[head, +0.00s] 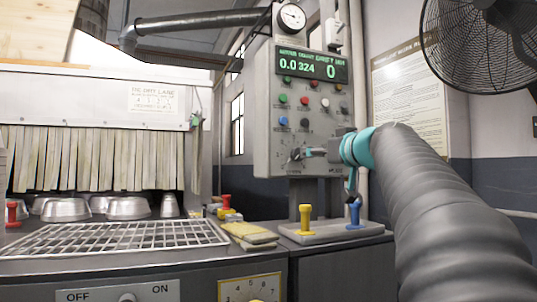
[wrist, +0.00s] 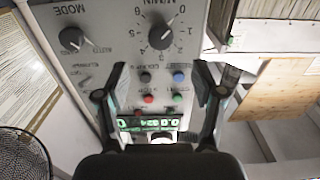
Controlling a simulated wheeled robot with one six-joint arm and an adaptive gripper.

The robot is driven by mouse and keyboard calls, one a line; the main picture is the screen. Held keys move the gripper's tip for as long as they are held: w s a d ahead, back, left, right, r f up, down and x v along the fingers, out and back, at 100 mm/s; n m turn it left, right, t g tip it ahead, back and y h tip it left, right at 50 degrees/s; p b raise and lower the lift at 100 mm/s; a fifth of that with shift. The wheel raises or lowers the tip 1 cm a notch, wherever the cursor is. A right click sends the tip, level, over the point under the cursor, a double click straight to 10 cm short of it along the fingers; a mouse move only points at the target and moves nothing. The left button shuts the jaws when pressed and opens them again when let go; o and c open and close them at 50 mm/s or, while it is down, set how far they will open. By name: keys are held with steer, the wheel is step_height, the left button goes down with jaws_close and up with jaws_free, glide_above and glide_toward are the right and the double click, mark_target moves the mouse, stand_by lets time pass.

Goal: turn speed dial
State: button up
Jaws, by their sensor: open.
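The speed dial (wrist: 161,36) is a dark round knob on the grey control panel (wrist: 222,18), under "N/MIN" lettering. In the wrist view the panel appears upside down. A scale of numbers from 0 upward rings the dial, and its pale pointer line slants to the upper right, towards the 0 side. My gripper (wrist: 161,66) is open, with one finger on each side of the view and nothing between the tips. In the head view my gripper (head: 318,153) is at the panel's lower part, close to the dial (head: 296,154). I cannot tell whether it touches.
A second knob marked MODE (wrist: 73,39) sits beside the dial. Several coloured buttons (head: 304,101) and a green-lit display (head: 312,66) are above. A fan (head: 485,40) is at upper right.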

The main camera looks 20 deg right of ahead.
mark_target(299, 155)
steer(key=w, duration=0.3)
steer(key=w+p, duration=0.1)
steer(key=w, duration=0.2)
steer(key=w+p, duration=0.1)
steer(key=w, duration=0.2)
steer(key=shift+w+a, duration=0.25)
steer(key=c, duration=1.1)
